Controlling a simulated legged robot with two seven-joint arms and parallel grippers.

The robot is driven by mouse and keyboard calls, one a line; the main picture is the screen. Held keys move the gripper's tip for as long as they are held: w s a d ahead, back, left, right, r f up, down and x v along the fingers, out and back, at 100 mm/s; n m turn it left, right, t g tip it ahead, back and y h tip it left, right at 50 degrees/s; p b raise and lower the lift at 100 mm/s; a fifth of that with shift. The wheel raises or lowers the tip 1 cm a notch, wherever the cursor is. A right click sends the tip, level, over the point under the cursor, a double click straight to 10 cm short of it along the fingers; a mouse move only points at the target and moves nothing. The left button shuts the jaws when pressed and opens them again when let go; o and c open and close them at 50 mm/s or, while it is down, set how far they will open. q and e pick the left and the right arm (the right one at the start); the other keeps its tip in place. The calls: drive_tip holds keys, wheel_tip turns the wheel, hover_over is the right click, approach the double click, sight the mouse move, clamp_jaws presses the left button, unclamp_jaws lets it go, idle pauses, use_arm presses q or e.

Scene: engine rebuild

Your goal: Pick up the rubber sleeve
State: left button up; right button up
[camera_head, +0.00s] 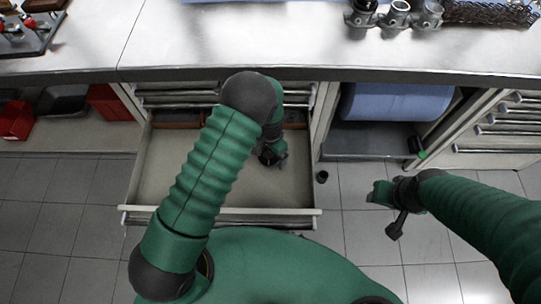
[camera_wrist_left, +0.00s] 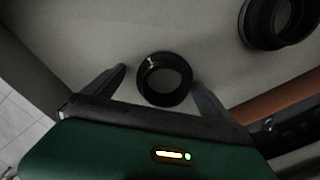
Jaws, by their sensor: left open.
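A short black ring (camera_wrist_left: 164,98), which looks like the rubber sleeve, lies on the pale drawer floor in the left wrist view. My left gripper (camera_wrist_left: 159,76) is open, with one finger on each side of the ring. Whether either finger touches it I cannot tell. In the head view my left gripper (camera_head: 272,157) reaches down into the open drawer (camera_head: 165,170) near its right side, and the arm and gripper hide the ring there. My right gripper (camera_head: 385,208) hangs over the floor right of the drawer; its jaw opening is unclear.
A larger black ring (camera_wrist_left: 252,28) lies nearby in the left wrist view. A small black cylindrical piece (camera_head: 322,177) shows just right of the drawer. The workbench (camera_head: 270,55) overhangs behind, with metal parts (camera_head: 396,15) on top. The drawer's left half is empty.

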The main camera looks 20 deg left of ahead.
use_arm(q)
drive_tip(key=shift+a, duration=0.35)
drive_tip(key=shift+c, duration=1.4)
drive_tip(key=shift+a, duration=0.2)
drive_tip(key=c, duration=0.5)
drive_tip(key=shift+d, duration=0.4)
drive_tip(key=c, duration=0.7)
